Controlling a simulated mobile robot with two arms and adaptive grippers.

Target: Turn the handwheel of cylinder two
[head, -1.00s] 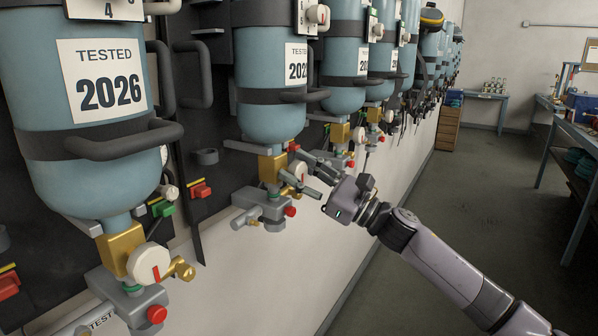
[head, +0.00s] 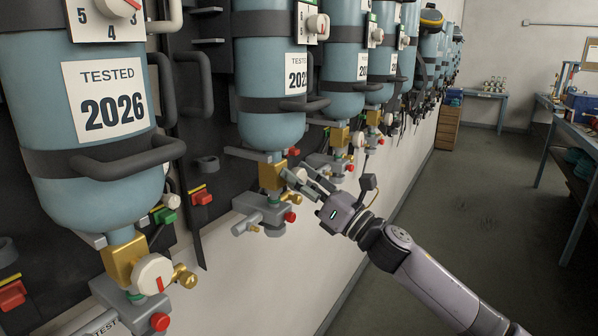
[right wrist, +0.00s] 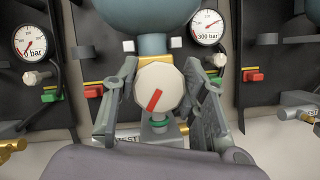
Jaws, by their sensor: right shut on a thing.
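The second cylinder (head: 270,128) from the left is pale blue, upright on the dark wall rack, with a brass valve (head: 270,176) below it. Its cream handwheel (head: 294,174) faces my right gripper (head: 303,178), whose fingers cover part of it in the head view. In the right wrist view the round handwheel (right wrist: 158,88) shows a slanted red mark and sits between the two grey fingers. My right gripper is shut on this handwheel, one finger on each side. My left gripper is not in view.
A nearer cylinder (head: 85,190) with a cream handwheel (head: 152,273) stands at the left. More cylinders recede behind. The wrist view shows a 0 bar gauge (right wrist: 30,41) and a 300 bar gauge (right wrist: 207,27). The floor (head: 460,210) at right is open, beside a bench (head: 575,130).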

